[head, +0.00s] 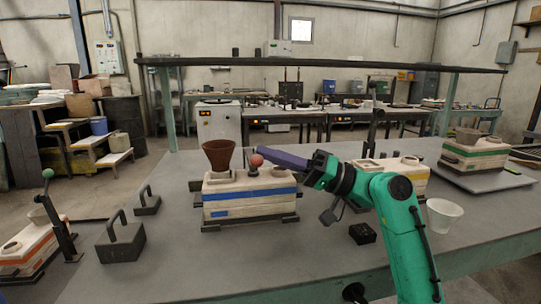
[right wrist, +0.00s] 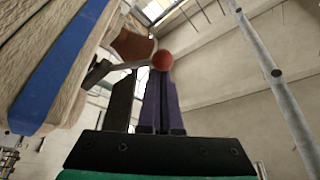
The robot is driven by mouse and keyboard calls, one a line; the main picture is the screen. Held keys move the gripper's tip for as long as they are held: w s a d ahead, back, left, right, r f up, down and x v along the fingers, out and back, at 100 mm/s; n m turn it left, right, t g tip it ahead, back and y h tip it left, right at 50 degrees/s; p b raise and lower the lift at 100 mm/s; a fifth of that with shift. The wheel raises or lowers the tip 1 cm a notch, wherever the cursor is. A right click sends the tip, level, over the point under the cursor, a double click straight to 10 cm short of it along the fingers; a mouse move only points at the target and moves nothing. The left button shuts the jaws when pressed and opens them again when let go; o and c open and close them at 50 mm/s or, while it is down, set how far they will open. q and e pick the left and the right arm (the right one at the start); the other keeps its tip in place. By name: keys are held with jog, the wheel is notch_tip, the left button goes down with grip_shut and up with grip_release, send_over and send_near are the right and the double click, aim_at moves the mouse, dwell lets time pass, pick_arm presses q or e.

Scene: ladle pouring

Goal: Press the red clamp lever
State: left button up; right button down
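The red clamp lever knob (head: 257,160) is a round red ball above the mould box with the blue stripe (head: 250,200). In the right wrist view the red knob (right wrist: 162,60) sits at the end of a grey lever arm (right wrist: 96,74). My right gripper (head: 262,150) reaches in from the right with its purple fingers together, their tips at or just above the knob. In the right wrist view the fingers (right wrist: 162,76) point at the knob; I cannot tell whether they touch it. My left gripper is not in view.
A brown funnel cup (head: 218,155) stands on the box beside the knob. Two dark handled weights (head: 120,246) (head: 147,205) lie to the left. A white cup (head: 444,214) and a small black block (head: 363,233) are on the right. The front middle of the table is clear.

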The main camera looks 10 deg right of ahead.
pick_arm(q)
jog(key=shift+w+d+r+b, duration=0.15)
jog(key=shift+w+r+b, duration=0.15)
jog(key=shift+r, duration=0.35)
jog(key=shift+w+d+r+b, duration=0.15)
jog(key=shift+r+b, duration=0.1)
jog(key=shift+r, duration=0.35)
pick_arm(e)
jog(key=v, duration=0.7)
jog(key=shift+d, duration=0.25)
jog(key=shift+f, duration=0.1)
